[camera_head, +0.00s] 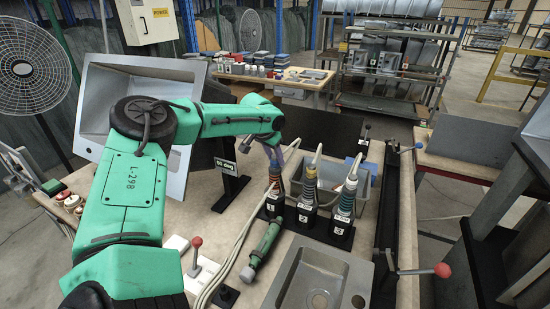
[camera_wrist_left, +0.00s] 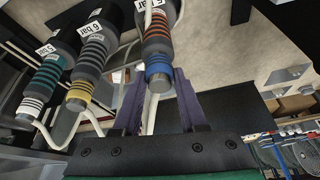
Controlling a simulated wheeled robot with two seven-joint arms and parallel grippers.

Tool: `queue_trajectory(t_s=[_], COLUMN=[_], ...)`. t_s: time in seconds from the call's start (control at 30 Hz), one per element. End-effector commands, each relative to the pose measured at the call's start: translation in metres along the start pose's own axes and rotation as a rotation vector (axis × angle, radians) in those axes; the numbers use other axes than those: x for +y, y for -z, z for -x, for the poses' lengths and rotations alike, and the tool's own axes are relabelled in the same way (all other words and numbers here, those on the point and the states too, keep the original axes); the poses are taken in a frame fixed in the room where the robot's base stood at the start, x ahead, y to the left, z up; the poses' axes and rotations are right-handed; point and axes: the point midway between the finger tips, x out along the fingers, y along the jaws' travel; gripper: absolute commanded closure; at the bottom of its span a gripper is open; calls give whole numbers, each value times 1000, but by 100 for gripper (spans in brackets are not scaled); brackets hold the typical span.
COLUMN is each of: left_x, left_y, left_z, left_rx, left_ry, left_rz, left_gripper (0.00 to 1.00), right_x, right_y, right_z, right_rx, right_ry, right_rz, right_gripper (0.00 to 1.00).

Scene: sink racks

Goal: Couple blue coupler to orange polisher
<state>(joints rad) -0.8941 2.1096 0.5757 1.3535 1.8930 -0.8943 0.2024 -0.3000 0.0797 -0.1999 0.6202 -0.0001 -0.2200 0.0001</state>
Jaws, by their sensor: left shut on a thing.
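My left gripper (camera_head: 274,160) is above the leftmost of three hose couplers in the head view. In the left wrist view its purple fingers (camera_wrist_left: 158,76) are shut on the blue collar of the blue coupler (camera_wrist_left: 158,67). The other couplers are yellow-banded (camera_head: 309,187) and teal-and-white (camera_head: 347,196). A green hand tool with dark ends (camera_head: 266,243) lies left of the sink. My right gripper is not in view.
A metal sink (camera_head: 310,258) is in front of the couplers. A grey bin (camera_head: 325,170) stands behind them. A dark rail with a red-knobbed lever (camera_head: 442,270) runs along the right. Pale hoses (camera_head: 228,252) cross the worktop on the left.

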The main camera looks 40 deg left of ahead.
Motion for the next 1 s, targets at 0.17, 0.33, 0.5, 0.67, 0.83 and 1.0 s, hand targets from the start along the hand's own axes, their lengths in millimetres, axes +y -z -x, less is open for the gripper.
queue_trajectory(t_s=[0.17,0.33,0.5,0.67,0.83,1.0], left_x=[1,1,0,0,1,0], left_y=[-3,-3,-2,-2,-1,0], left_z=[-2,-2,-2,2,27,75], left_rx=[-8,-8,-6,-5,0,3], left_ry=[-2,-2,-2,-2,-5,-5], left_rz=[2,2,1,1,2,2], left_gripper=[100,24,24,24,24,24], right_x=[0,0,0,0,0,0], right_y=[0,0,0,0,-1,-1], right_z=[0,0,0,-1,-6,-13], right_rx=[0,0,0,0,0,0], right_ry=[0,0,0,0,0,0], right_rz=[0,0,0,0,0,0], right_gripper=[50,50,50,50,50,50])
